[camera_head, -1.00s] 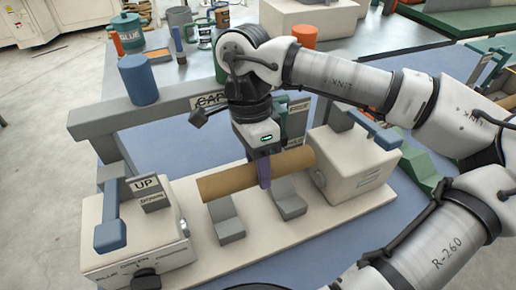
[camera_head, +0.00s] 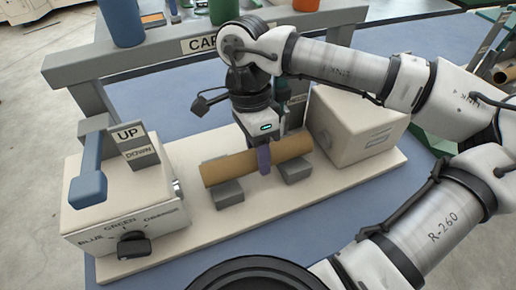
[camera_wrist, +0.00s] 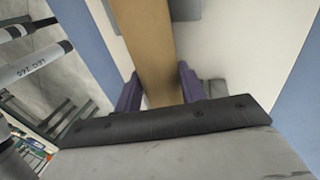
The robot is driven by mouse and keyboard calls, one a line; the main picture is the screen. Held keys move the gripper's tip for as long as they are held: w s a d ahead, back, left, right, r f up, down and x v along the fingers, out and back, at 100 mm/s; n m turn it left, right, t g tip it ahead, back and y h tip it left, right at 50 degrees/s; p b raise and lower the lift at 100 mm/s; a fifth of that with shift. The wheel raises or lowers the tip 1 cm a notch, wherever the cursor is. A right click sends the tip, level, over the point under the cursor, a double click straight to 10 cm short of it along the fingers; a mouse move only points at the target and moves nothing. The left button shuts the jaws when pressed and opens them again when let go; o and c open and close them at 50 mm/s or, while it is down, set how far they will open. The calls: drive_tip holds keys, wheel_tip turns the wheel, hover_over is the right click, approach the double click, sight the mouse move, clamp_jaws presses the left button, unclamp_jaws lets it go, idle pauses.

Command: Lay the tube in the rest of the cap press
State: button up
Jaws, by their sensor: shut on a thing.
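The brown cardboard tube (camera_head: 232,167) lies across the two grey rest blocks of the cap press, one block (camera_head: 229,193) under its left part and the other (camera_head: 297,170) under its right part. Whether it touches both blocks fully I cannot tell. My gripper (camera_head: 265,160) is shut on the tube near its middle, with a purple finger in front of it. In the wrist view the tube (camera_wrist: 148,45) runs between the two purple fingers (camera_wrist: 160,92). The cap press has a cream base plate (camera_head: 197,222) with a box at each end.
The left box (camera_head: 120,205) carries a blue lever (camera_head: 89,180), an UP/DOWN sign and a colour dial (camera_head: 133,244). The right box (camera_head: 355,125) stands close to the tube's right end. A grey beam with a sign (camera_head: 165,55) spans behind.

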drive_tip(key=shift+f, duration=0.55)
drive_tip(key=o, duration=1.1)
drive_tip(key=shift+c, duration=0.2)
drive_tip(key=shift+r, duration=0.1)
wheel_tip(320, 180, up, 20)
drive_tip(key=p, duration=0.1)
drive_tip(key=shift+p, duration=0.3)
